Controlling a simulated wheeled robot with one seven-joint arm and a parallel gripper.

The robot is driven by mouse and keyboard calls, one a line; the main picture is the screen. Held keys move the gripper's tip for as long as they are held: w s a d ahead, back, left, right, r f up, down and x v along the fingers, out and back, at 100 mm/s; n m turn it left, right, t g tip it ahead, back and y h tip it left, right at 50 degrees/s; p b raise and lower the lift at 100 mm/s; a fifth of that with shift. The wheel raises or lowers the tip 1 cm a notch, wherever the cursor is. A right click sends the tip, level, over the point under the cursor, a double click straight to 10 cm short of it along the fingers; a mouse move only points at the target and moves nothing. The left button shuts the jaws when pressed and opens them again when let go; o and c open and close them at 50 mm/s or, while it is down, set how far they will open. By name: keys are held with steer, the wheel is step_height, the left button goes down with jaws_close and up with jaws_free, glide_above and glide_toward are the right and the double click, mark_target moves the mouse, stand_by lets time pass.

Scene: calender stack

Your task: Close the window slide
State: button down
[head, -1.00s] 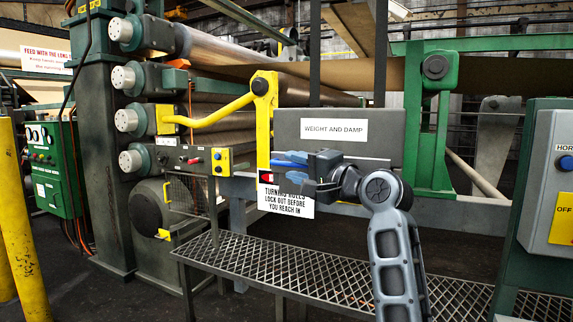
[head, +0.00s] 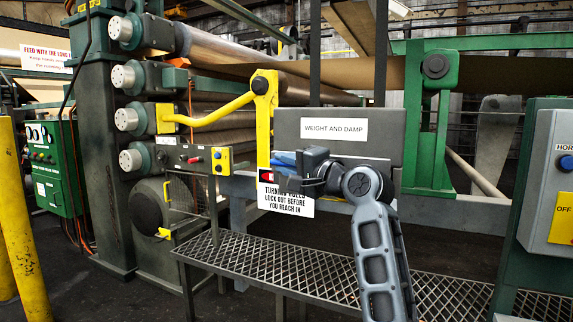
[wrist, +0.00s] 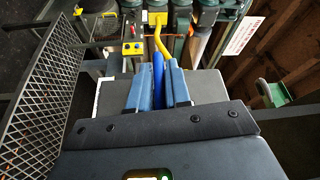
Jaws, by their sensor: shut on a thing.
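My gripper (head: 285,170) is in front of the lower edge of the grey box marked WEIGHT AND DAMP (head: 335,129). In the wrist view its two blue fingers (wrist: 157,86) stand close on either side of a brighter blue bar (wrist: 157,72) and are shut on it. The bar shows only as a small blue patch in the head view (head: 283,157), mostly hidden by my gripper. I cannot make out a separate window slide, nor tell whether this bar is its handle.
A yellow lever (head: 210,112) reaches left above my gripper. The TURNING ROLLS sign (head: 286,201) hangs below it.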

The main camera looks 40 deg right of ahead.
mark_target(337, 159)
stand_by(0.4)
steer(key=shift+w+d, duration=0.25)
steer(key=shift+d, duration=0.45)
steer(key=shift+w+d, duration=0.2)
steer(key=shift+d, duration=0.45)
steer(key=shift+w+d, duration=0.25)
steer(key=shift+d, duration=0.45)
steer(key=c, duration=1.2)
jaws_free()
steer(key=shift+d, duration=0.1)
steer(key=shift+o, duration=0.2)
steer(key=s, duration=0.7)
steer(key=shift+s+a+f, duration=0.2)
steer(key=shift+s+f, duration=0.1)
steer(key=shift+s, duration=0.05)
steer(key=shift+s, duration=0.1)
